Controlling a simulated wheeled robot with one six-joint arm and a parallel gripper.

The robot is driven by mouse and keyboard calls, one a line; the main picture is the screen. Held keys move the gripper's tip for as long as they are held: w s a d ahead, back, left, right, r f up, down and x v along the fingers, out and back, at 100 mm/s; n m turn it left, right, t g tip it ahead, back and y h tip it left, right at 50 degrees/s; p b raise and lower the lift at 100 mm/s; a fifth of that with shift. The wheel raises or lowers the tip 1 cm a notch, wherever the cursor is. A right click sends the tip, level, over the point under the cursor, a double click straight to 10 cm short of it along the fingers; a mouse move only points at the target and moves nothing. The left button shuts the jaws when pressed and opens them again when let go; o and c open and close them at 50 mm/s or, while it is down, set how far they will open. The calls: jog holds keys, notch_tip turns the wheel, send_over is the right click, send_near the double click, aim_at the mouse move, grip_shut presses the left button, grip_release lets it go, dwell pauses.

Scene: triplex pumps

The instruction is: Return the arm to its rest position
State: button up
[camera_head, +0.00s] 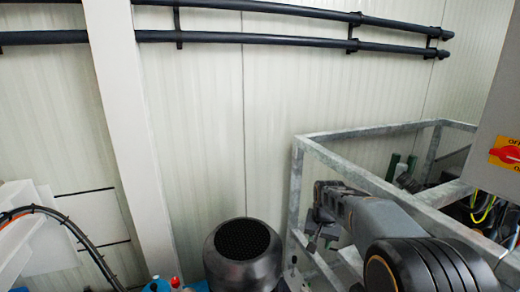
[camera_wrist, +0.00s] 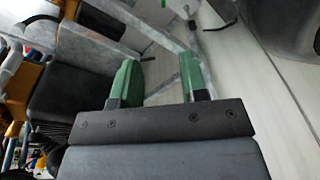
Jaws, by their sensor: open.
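My arm (camera_head: 375,215) shows at the lower right of the head view, in front of and partly over a grey metal frame. In the wrist view my gripper (camera_wrist: 160,72) has two green fingers standing well apart. Nothing is held between them; pale wall and grey frame bars show through the gap. I cannot make out the fingertips clearly in the head view. Two small green upright pieces (camera_head: 402,166) show behind the frame rail there, and I cannot tell what they are.
The galvanised frame (camera_head: 367,132) stands close around my arm. A grey cabinet with a red and yellow switch (camera_head: 507,152) is at the right edge. A black round-topped motor (camera_head: 243,245) stands left of the arm. Two dark pipes (camera_head: 270,38) run along the wall.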

jog(key=s+a+r+n+t+p, duration=0.2)
jog(key=s+r+n+p, duration=0.2)
jog(key=s+r+p, duration=0.9)
jog(key=s+r, duration=0.3)
jog(key=s, duration=0.5)
jog(key=shift+s+r, duration=0.15)
jog(key=shift+r, duration=0.25)
jog(key=shift+d, duration=0.15)
